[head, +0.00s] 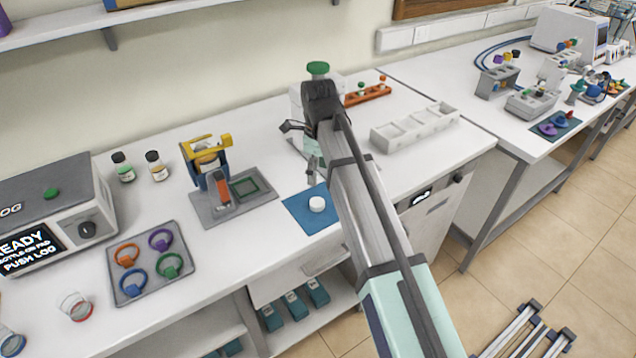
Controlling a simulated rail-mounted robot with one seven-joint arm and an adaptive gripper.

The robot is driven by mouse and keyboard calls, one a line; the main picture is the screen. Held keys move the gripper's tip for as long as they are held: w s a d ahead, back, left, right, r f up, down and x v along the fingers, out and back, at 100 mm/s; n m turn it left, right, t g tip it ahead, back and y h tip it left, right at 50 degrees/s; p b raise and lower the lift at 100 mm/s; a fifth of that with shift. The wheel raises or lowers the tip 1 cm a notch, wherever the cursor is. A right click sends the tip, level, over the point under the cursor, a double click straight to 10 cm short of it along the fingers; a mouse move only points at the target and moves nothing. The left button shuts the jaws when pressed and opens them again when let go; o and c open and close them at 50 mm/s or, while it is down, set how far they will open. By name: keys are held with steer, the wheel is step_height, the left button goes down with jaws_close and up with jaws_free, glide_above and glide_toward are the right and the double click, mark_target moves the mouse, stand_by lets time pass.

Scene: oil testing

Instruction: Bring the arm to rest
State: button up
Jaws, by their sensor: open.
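My arm reaches from the bottom right up over the bench in the head view.
A blue mat (296,209) with a white cap (317,204) lies left of my arm. A blue-and-yellow fixture (207,165), a tray of colored rings (128,287) and two vials stand farther left. An orange rack (368,93) and a white compartment tray (440,116) are right.

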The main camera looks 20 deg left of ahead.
steer(key=shift+r, duration=0.45)
